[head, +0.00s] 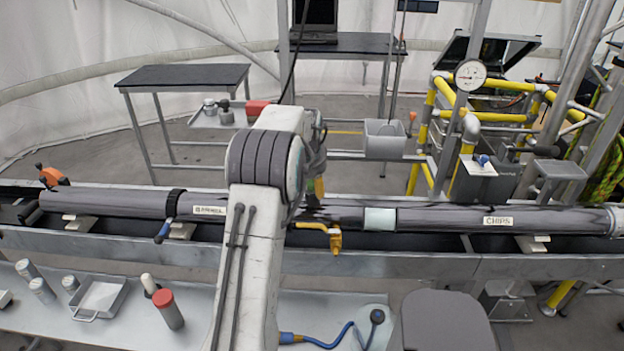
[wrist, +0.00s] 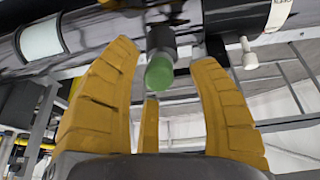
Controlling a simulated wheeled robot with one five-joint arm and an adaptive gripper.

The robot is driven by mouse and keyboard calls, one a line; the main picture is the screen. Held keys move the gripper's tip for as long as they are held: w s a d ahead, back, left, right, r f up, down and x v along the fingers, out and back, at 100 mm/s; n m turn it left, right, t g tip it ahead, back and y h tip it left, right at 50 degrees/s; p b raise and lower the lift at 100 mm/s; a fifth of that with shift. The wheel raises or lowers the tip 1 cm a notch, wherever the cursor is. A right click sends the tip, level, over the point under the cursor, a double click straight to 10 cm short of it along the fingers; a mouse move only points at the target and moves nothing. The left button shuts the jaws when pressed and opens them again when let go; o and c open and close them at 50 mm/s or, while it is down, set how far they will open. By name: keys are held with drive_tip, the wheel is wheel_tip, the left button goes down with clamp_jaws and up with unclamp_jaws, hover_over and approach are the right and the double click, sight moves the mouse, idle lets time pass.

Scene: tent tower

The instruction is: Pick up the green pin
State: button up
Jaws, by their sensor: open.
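The green pin (wrist: 159,73) shows in the wrist view as a rounded green end on a dark grey stem that meets the dark pipe. My gripper (wrist: 166,57) is open, with one orange-yellow finger on each side of the green end. I see a gap on both sides, and neither finger appears to touch it. How deep the pin sits between the fingers is hard to tell. In the head view the green pin is hidden, and my arm covers most of the gripper.
The long dark pipe (head: 450,217) lies across a grey metal trough (head: 400,262). A yellow valve handle (head: 334,243) is at the pipe, right of my arm. A red-topped cylinder (head: 168,309) and a metal tray (head: 100,297) are on the front bench. A grey bin (head: 385,140) stands behind the pipe.

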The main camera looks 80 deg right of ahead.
drive_tip(key=shift+d+f+p, duration=0.25)
drive_tip(key=shift+f+p, duration=0.35)
drive_tip(key=shift+f, duration=0.1)
clamp_jaws()
idle(0.3)
